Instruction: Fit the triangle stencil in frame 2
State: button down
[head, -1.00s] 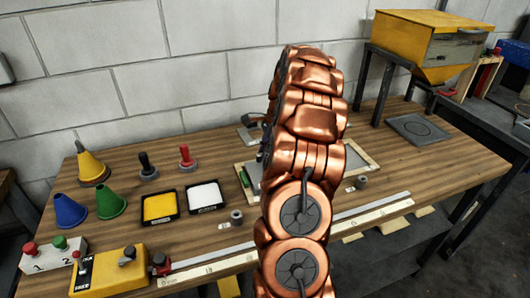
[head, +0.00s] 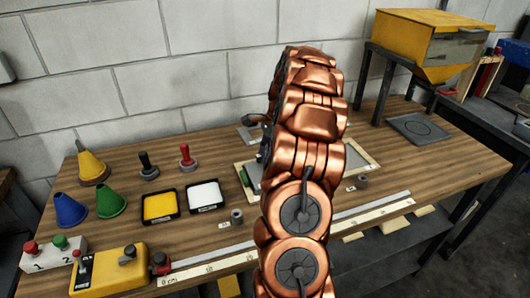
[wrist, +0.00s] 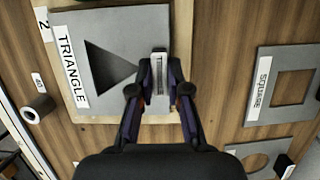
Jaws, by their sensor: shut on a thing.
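The triangle stencil (wrist: 97,68) is a grey plate with a triangular cut-out and a white TRIANGLE label, in the wrist view. My gripper (wrist: 160,85) is shut on the upright grip at the plate's right side. The plate lies over a pale wooden frame (wrist: 181,55), whose rim shows to the right and below. A label "2" (wrist: 43,22) is beside the plate's upper left corner. I cannot tell whether the plate rests flat in the frame or is slightly above it. In the head view my arm hides the stencil and most of my gripper.
The square stencil (wrist: 283,85) and a round-holed plate (wrist: 260,152) lie to the right in the wrist view. A small grey ring (wrist: 38,108) stands left. In the head view, cones (head: 70,210), powder trays (head: 160,205) and a yellow box (head: 108,270) fill the left side.

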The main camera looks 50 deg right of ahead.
jog(key=shift+f, duration=0.95)
dwell(0.8)
jog(key=c, duration=1.1)
grip_release()
jog(key=shift+o, duration=0.5)
jog(key=shift+p+v, duration=0.9)
jog(key=shift+v, duration=3.1)
